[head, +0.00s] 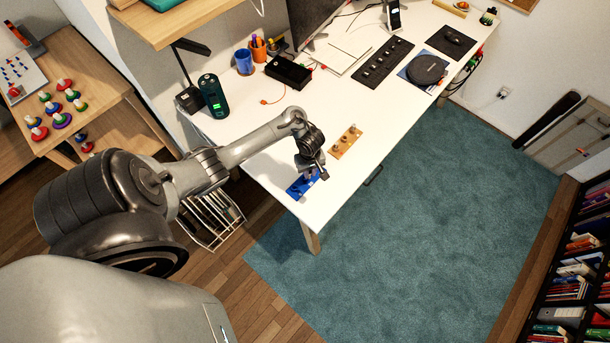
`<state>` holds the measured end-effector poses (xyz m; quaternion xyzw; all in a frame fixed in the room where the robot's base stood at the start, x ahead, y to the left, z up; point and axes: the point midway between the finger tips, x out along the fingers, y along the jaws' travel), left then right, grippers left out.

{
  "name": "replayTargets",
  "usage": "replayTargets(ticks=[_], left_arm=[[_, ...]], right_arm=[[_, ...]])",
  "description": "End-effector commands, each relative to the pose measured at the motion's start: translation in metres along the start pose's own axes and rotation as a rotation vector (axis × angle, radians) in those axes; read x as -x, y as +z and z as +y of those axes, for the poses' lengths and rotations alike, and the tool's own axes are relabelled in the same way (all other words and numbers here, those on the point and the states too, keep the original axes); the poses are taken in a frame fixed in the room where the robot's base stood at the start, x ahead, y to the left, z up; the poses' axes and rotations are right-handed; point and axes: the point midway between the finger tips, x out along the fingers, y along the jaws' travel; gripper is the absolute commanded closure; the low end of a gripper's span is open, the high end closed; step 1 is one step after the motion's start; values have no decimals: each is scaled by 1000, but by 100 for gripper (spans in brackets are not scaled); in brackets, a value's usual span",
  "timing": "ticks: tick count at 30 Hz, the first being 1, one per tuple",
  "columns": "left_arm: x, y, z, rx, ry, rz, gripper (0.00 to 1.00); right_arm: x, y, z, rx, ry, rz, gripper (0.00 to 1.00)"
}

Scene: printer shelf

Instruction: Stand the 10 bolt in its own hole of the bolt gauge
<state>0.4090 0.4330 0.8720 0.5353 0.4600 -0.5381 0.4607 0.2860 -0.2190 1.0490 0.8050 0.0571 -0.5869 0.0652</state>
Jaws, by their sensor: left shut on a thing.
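The bolt gauge (294,189) looks like a small blue block lying on the white desk near its front left corner. My left gripper (312,175) is low over the gauge's right part, pointing down. It is shut on a small bolt, which is mostly hidden by the fingers. Whether the bolt's tip touches the gauge or is in a hole is too small to tell, and so is its size mark. A wooden block (346,142) with several upright bolts stands to the right and behind the gauge. My right gripper is not in view.
The white desk (335,195) is clear around the gauge. Behind are a dark green device (213,96), a blue cup (244,62), a black box (288,72) and a keyboard (383,63). A wooden shelf (165,18) overhangs the back left.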

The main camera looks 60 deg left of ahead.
Motion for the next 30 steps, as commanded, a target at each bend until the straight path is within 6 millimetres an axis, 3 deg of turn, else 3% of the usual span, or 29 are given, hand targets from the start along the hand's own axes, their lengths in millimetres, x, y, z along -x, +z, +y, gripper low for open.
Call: replayTargets(ticks=[3, 8, 13, 21, 30], left_arm=[[-13, -17, -5, 2, -1, 1, 100], [-16, -27, -7, 0, 1, 1, 100], [-23, -28, -8, 0, 0, 0, 100], [-56, -28, -8, 0, -1, -1, 100], [-56, -28, -7, 0, 0, 0, 100]], right_arm=[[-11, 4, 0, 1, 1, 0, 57], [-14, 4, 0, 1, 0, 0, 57], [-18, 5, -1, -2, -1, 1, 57], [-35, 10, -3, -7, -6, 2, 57], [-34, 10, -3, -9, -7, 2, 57]])
